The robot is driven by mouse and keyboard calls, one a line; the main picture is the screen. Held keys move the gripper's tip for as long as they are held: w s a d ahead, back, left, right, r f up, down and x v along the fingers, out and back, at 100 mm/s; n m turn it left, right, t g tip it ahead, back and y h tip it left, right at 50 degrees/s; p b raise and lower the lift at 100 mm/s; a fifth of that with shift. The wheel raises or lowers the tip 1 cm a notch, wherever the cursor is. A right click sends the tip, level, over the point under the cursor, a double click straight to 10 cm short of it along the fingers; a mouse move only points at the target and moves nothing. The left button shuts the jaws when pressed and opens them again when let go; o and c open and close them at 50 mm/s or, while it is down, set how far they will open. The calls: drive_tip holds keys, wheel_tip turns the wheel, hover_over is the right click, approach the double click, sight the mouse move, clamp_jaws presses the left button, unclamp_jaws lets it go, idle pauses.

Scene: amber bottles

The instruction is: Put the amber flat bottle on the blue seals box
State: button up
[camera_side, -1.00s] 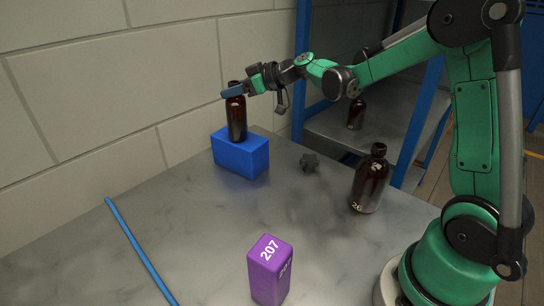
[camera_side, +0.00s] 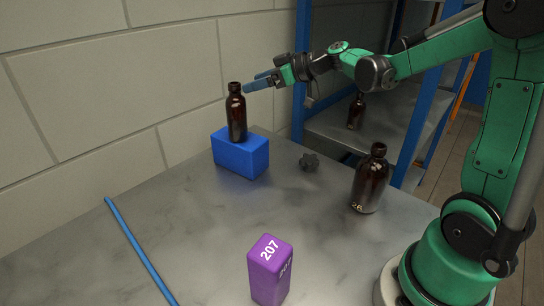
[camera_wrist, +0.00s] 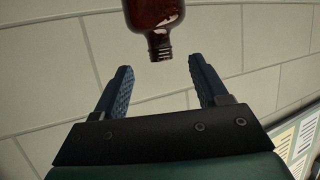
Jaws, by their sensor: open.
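The amber flat bottle (camera_side: 237,114) stands upright on top of the blue seals box (camera_side: 240,156) near the wall in the side view. Its neck and shoulder also show at the top of the wrist view (camera_wrist: 154,18), which appears upside down there. My gripper (camera_side: 258,80) is open and empty, to the right of the bottle's neck and apart from it. In the wrist view its two blue fingers (camera_wrist: 157,78) are spread, with the bottle's neck beyond the tips.
A larger amber bottle (camera_side: 370,179) stands on the table at right. A purple block marked 207 (camera_side: 269,271) stands at the front, and a blue strip (camera_side: 140,251) lies at left. Another bottle (camera_side: 356,112) is on the shelf behind.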

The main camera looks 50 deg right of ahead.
drive_tip(key=v, duration=0.5)
drive_tip(key=s+a+f+m+g+h, duration=0.4)
drive_tip(key=s+a+f, duration=0.4)
drive_tip(key=s+a, duration=0.3)
drive_tip(key=shift+s+g+h, duration=0.3)
drive_tip(key=shift+g+h, duration=0.2)
drive_tip(key=shift+g, duration=0.2)
